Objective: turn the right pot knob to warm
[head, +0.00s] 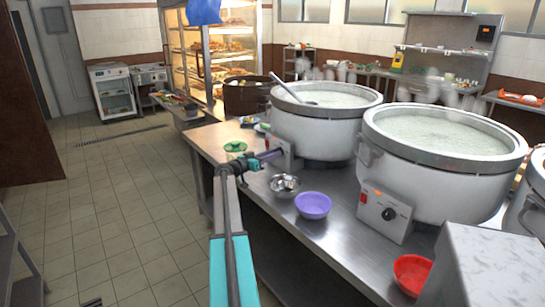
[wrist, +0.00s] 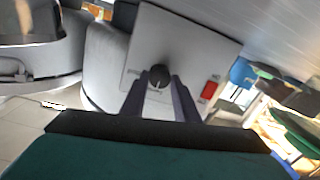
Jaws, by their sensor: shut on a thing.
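In the head view my gripper (head: 272,156) reaches the grey control box (head: 289,154) on the front of the left white pot (head: 318,128). In the wrist view the two dark fingers of my gripper (wrist: 159,82) are shut on a round black knob (wrist: 159,74) on a light panel (wrist: 180,40). The markings around it are too small to read, and I cannot tell its setting. The larger white pot (head: 435,168) to the right has its own control box (head: 372,222) with a black knob (head: 389,214), which my gripper does not touch.
A red switch (wrist: 209,90) sits beside the held knob. A steel bowl (head: 285,186), a purple bowl (head: 313,206) and a red bowl (head: 411,273) stand on the steel counter (head: 345,240). A ladle (head: 297,94) leans in the left pot. Tiled floor (head: 120,200) is clear at left.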

